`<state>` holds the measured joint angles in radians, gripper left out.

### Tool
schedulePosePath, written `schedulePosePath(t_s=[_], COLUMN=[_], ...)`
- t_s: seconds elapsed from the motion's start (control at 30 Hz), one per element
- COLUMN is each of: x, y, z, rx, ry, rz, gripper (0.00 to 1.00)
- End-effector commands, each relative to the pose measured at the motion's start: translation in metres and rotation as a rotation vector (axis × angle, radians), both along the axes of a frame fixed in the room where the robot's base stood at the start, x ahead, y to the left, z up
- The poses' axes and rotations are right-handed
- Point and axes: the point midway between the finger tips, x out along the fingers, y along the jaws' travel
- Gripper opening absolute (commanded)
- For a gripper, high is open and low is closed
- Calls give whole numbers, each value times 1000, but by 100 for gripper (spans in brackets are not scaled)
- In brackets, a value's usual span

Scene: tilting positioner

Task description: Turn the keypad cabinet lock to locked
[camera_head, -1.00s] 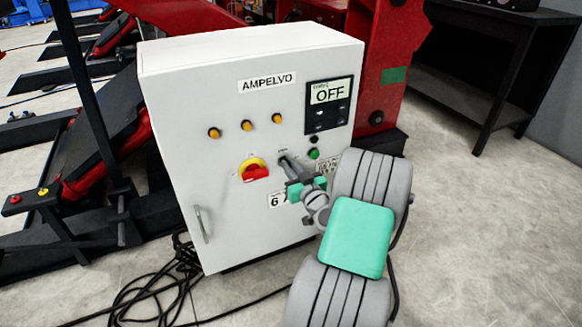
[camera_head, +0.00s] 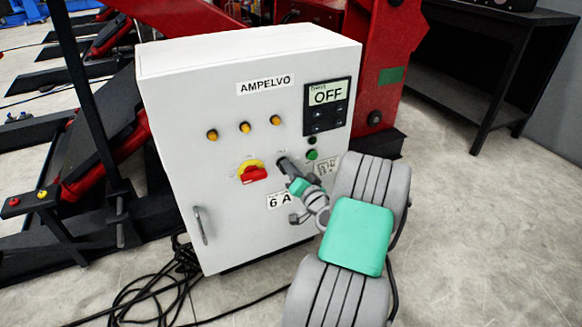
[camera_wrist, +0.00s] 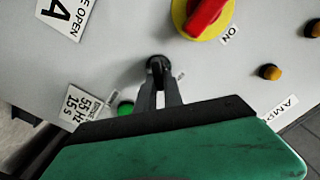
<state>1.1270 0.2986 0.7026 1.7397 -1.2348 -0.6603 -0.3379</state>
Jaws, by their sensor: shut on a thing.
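The white cabinet (camera_head: 160,130) has a display reading OFF above a keypad (camera_head: 326,105). A small dark lock (camera_wrist: 156,65) sits on its front and shows between my fingertips in the wrist view. My gripper (camera_head: 284,165) reaches the panel right of the red-and-yellow switch and is shut on the lock. My gripper also shows in the wrist view (camera_wrist: 158,82), its two dark fingers close together. The fingers hide most of the lock in the head view, and its exact turn angle cannot be read.
The red rotary switch on its yellow plate (camera_head: 253,173) is close left of my gripper. A green button (camera_head: 312,154) is close right. Several amber lamps (camera_head: 244,127) sit above. Black cables (camera_head: 150,295) lie on the floor; a dark bench (camera_head: 480,70) stands at right.

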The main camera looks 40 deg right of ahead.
Motion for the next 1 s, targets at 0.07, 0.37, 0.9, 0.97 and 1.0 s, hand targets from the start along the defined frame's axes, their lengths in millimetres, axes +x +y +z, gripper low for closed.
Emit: schedulePosePath(t_s=[0.07,0.37,0.9,0.97,1.0], x=[-1,-1,-2,-2,-2], y=[-2,-4,-6,-6,-6], z=[2,0,-5,-6,-6], rx=[67,341,739,765,778], ry=[-21,-102,-220,-228,-232], rz=[-4,-4,-4,-4,-4], gripper=[0,0,0,0,0])
